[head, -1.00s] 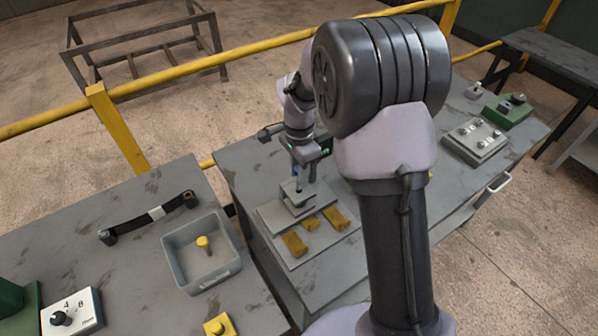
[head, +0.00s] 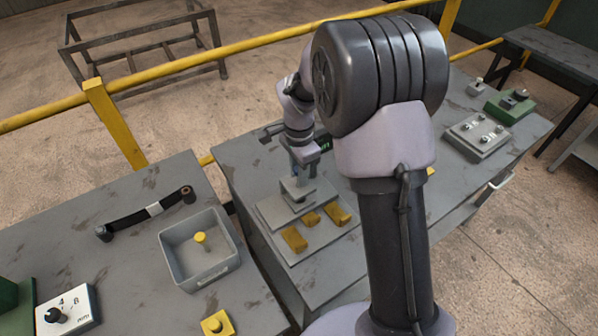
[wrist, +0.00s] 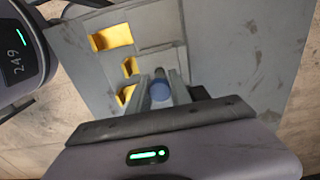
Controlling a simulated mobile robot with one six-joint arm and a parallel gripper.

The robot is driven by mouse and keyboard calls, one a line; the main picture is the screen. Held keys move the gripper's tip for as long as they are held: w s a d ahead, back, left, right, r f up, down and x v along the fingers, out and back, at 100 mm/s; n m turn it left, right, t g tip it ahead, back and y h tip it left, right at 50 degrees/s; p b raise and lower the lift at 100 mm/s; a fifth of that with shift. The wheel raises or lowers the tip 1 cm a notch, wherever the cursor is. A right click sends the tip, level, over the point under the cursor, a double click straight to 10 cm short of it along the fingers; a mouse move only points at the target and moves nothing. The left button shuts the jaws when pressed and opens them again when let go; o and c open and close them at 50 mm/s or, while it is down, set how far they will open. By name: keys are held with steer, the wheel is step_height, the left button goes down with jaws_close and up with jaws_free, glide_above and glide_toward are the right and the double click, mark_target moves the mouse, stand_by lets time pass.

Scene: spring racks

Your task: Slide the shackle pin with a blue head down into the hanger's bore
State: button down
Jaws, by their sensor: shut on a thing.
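The blue head (wrist: 159,90) of the shackle pin sits between the two fingers of my gripper (wrist: 161,80) in the wrist view. My gripper is shut on the pin. In the head view, my gripper (head: 302,168) is low over the grey hanger (head: 297,189), with the pin pointing down at the hanger's top. The pin's shank and the bore are hidden by the fingers and the head, so I cannot tell how deep the pin sits. The hanger stands on a grey plate (head: 279,217).
Several yellow blocks (head: 295,239) lie on the plate in front of the hanger. A grey bin (head: 205,276) holding a yellow-headed pin (head: 201,238) and a black strap (head: 145,215) lie on the left table. A grey fixture (head: 478,135) stands at the right. A yellow rail (head: 245,48) runs behind.

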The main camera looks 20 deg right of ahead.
steer(key=shift+f+b, duration=0.75)
steer(key=shift+f, duration=0.2)
steer(key=c, duration=0.6)
jaws_free()
step_height(320, 180, up, 7)
steer(key=p, duration=0.5)
steer(key=shift+r, duration=0.1)
stand_by(0.4)
